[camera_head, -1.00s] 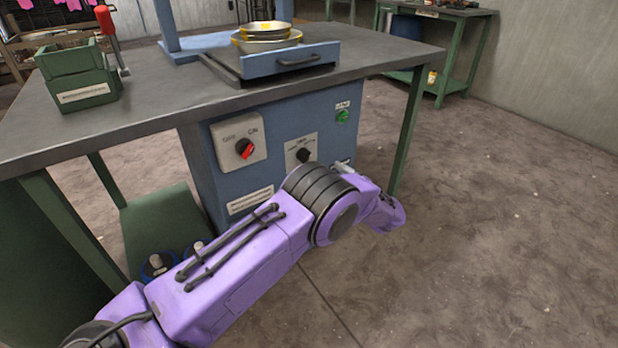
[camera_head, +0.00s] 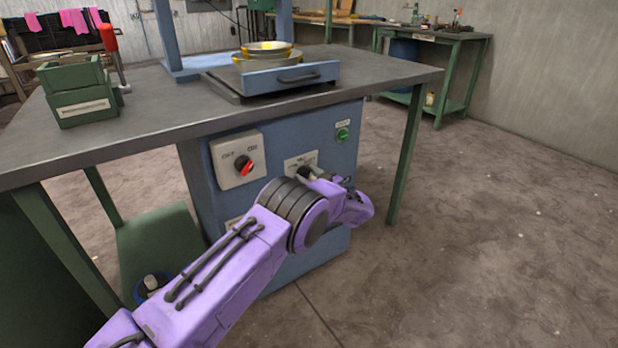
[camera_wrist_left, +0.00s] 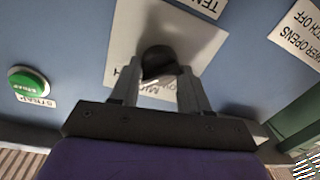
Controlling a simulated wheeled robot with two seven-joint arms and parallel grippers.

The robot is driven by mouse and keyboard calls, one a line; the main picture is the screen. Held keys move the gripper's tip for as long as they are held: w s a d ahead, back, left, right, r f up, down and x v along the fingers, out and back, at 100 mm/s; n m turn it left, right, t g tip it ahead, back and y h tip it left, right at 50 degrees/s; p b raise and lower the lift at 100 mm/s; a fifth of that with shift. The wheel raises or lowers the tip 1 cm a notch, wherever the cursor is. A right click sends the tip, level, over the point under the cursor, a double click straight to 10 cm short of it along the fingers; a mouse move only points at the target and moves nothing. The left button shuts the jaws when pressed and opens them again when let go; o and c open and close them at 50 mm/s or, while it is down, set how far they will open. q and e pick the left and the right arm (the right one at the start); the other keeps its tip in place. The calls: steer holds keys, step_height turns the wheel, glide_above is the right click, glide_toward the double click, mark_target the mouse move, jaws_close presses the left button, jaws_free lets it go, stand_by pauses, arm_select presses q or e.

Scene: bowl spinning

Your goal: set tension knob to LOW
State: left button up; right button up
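The tension knob is black on a pale plate on the blue machine front; it shows in the left wrist view (camera_wrist_left: 158,62) and partly in the head view (camera_head: 305,172). Its pointer direction is not clear. The plate (camera_wrist_left: 205,38) has printing, partly covered by my fingers. My left gripper (camera_wrist_left: 158,78) faces the plate, its two fingers apart, one on each side of the knob. I cannot tell whether they touch it. In the head view my purple left wrist hides the plate's lower part. My right gripper is not in view.
A red OFF/ON switch (camera_head: 244,166) is left of the knob, and a green button (camera_head: 342,135) is above right of it. The tabletop (camera_head: 160,115) overhangs the panel. A green table leg (camera_head: 404,160) stands at the right. Floor to the right is clear.

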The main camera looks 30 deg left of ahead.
arm_select(q)
steer(key=shift+c, duration=0.6)
steer(key=shift+n, duration=0.3)
steer(key=n, duration=0.2)
steer(key=shift+r+n, duration=0.1)
steer(key=shift+n, duration=0.3)
steer(key=n, duration=0.5)
steer(key=shift+s+h, duration=0.1)
steer(key=shift+h, duration=0.3)
steer(key=n, duration=0.4)
steer(key=shift+a+t, duration=0.1)
steer(key=shift+t, duration=0.2)
steer(key=shift+s+f+n+t+h+b, duration=0.1)
steer(key=shift+n+t+h+b, duration=0.1)
steer(key=shift+n, duration=0.95)
steer(key=shift+f+n+t+h+b, duration=0.1)
steer(key=shift+n+b, duration=0.1)
steer(key=shift+n, duration=0.95)
